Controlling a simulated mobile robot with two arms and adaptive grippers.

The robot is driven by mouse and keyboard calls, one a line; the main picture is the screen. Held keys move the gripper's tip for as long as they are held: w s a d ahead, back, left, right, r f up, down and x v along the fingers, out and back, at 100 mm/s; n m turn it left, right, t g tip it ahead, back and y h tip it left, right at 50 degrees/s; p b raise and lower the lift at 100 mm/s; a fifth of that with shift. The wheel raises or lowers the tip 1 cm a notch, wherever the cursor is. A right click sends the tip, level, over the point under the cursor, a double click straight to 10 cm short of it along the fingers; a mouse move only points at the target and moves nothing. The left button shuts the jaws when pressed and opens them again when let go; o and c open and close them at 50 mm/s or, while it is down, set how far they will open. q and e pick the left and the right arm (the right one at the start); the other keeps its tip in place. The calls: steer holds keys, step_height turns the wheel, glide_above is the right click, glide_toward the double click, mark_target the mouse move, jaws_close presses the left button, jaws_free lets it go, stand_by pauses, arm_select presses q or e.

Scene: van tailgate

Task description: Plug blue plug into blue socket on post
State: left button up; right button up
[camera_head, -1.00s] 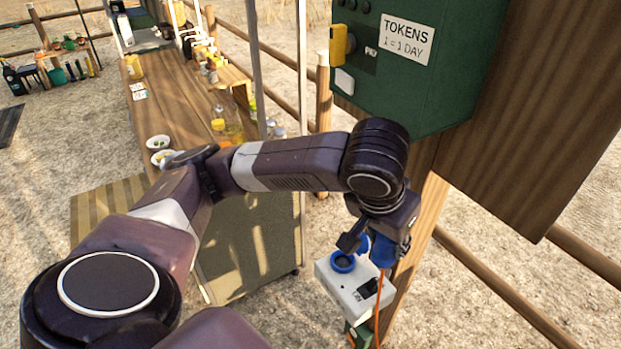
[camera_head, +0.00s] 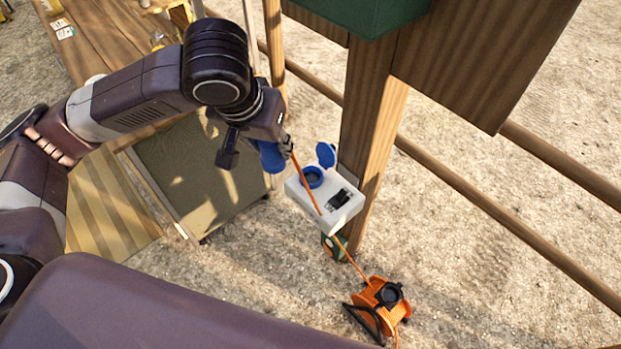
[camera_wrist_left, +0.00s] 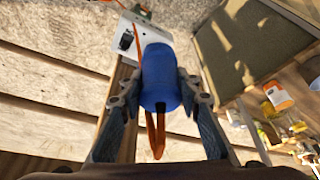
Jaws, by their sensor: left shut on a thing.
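My left gripper (camera_head: 270,150) is shut on the blue plug (camera_head: 271,157), which trails an orange cable. In the left wrist view the plug (camera_wrist_left: 160,78) sits between the two fingers. The blue socket (camera_head: 312,177) is on a white box (camera_head: 341,204) fixed to the wooden post (camera_head: 372,120). Its blue lid (camera_head: 326,155) stands open. In the head view the plug is to the upper left of the socket and looks apart from it. The orange cable crosses in front of the box. The white box (camera_wrist_left: 150,38) is beyond the plug in the wrist view. My right gripper is not in view.
An orange cable reel (camera_head: 383,305) stands on the ground below the post. Wooden rails (camera_head: 500,242) run right from the post. A green box (camera_head: 358,14) and a wooden panel (camera_head: 485,55) are above. A wooden table (camera_head: 98,38) stands at upper left.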

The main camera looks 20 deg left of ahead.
arm_select(q)
steer(key=shift+w+d+f+b, duration=0.45)
steer(key=shift+w+f+b, duration=1.05)
steer(key=shift+w+f, duration=2.15)
steer(key=shift+w+d+f+b, duration=0.4)
steer(key=shift+w+f+b, duration=1.6)
steer(key=shift+f, duration=2.7)
steer(key=shift+w+d+f+b, duration=0.45)
steer(key=shift+w+f+b, duration=0.5)
steer(key=shift+w+f, duration=2.95)
steer(key=shift+s+f, duration=0.25)
steer(key=shift+s, duration=0.1)
steer(key=shift+p, duration=0.7)
steer(key=shift+f, duration=0.45)
steer(key=shift+f, duration=1.15)
